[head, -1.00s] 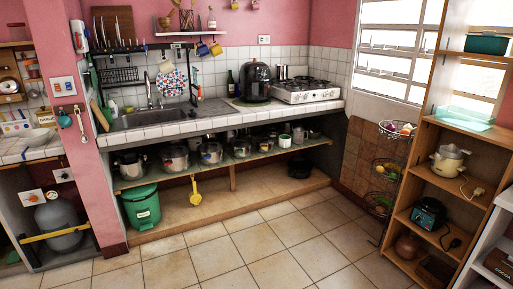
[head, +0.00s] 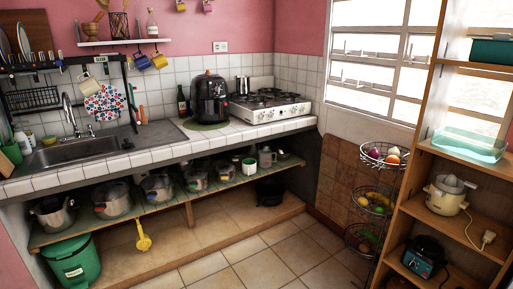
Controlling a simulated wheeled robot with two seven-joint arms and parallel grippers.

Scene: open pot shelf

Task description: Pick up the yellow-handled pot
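Several metal pots stand in a row on the open shelf (head: 165,206) under the tiled counter. From the left they include a pot at the shelf's left end (head: 52,213), a second pot (head: 112,201), a third pot (head: 157,187) and a smaller pot (head: 196,180). The handles are too small for me to tell which pot has yellow ones. A yellow long-handled utensil (head: 143,240) hangs below the shelf's front edge. Neither of my grippers is in view.
A green bin (head: 73,264) stands below the shelf's left end. A dark pot (head: 269,191) sits on the low ledge. A wire basket stand (head: 373,200) and a wooden shelf unit (head: 455,220) stand at the right. The tiled floor (head: 262,270) in front is clear.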

